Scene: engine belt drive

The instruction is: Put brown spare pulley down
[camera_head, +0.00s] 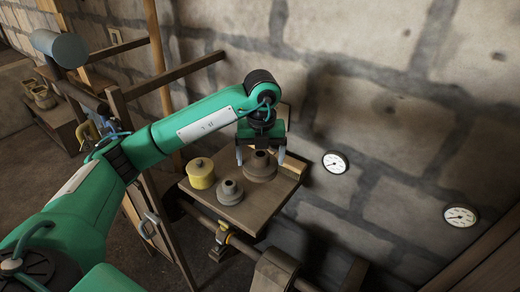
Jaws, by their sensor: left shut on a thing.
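The larger brown pulley (259,172), stepped with a narrower top, is at the back right of a small wooden shelf (222,216). My left gripper (261,158) points down over this brown pulley, with one finger on either side, shut on it. The pulley's base is at or just above the shelf top; I cannot tell whether it touches. A smaller grey-brown stepped pulley (230,192) stands on the shelf in front. My right gripper is not in view.
A yellow lidded pot (201,173) stands at the shelf's left. A stone wall with two round gauges (335,162) (460,215) is behind and right. A wooden frame (160,205) stands left, and a shaft (250,250) runs below.

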